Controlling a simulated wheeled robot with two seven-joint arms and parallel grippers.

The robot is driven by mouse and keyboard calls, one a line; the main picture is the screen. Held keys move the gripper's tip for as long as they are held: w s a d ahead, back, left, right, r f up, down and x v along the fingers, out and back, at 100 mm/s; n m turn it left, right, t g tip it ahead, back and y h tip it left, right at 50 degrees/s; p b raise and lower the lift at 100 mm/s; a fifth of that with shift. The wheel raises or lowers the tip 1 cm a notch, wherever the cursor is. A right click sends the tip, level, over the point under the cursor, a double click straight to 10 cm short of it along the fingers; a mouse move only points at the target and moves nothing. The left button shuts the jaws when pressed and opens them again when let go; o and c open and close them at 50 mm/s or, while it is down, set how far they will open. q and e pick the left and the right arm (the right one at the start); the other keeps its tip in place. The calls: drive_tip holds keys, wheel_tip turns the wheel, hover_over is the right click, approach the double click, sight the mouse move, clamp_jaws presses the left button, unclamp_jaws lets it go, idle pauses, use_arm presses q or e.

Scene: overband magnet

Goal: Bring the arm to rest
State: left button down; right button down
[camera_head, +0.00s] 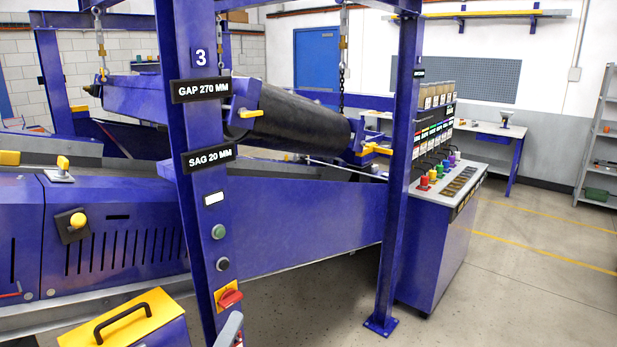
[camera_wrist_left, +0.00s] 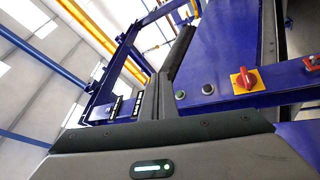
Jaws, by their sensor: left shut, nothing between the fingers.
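My left gripper (camera_head: 230,330) shows only as a grey tip at the bottom edge of the head view, just below the red rotary switch (camera_head: 230,298) on its yellow plate. I cannot tell whether it touches the post. In the left wrist view its grey fingers (camera_wrist_left: 160,92) stand together, shut and empty, above the dark wrist housing. The red switch also shows there (camera_wrist_left: 245,80), to the right of the fingers and apart from them in the picture. The rest of the left arm is hidden. My right gripper is in neither view.
A blue post (camera_head: 205,150) carries the signs, a green button (camera_head: 218,231) and a dark button (camera_head: 222,264). A yellow-topped box with a black handle (camera_head: 125,320) stands at lower left. A control console (camera_head: 440,240) stands right of a second post (camera_head: 398,170). Floor at right is clear.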

use_arm(q)
drive_tip(key=s+f+m+g+y, duration=0.1)
drive_tip(key=s+f+m+g, duration=0.45)
drive_tip(key=f, duration=0.65)
drive_tip(key=s+f+m+g+y, duration=0.1)
drive_tip(key=s+f+m+g, duration=0.4)
drive_tip(key=f, duration=0.7)
drive_tip(key=s+a+f+m+g+y, duration=0.1)
drive_tip(key=s+a+f+g+y, duration=0.3)
drive_tip(key=s, duration=0.5)
drive_tip(key=s+a+f+m+g+y, duration=0.1)
drive_tip(key=s+a+f+g, duration=0.2)
drive_tip(key=s+a+f, duration=0.35)
drive_tip(key=s+d+f+b, duration=0.1)
drive_tip(key=s+f, duration=0.1)
drive_tip(key=f, duration=1.3)
drive_tip(key=s+d+f, duration=0.1)
drive_tip(key=s+f, duration=0.1)
drive_tip(key=f, duration=1.2)
drive_tip(key=s+a+f+g, duration=0.1)
drive_tip(key=s+f, duration=0.7)
drive_tip(key=f, duration=0.1)
drive_tip(key=s+a+f+g, duration=0.1)
drive_tip(key=s+a+f, duration=0.1)
drive_tip(key=s+f, duration=0.7)
drive_tip(key=shift+s+a+y+b, duration=0.3)
drive_tip(key=shift+b, duration=0.1)
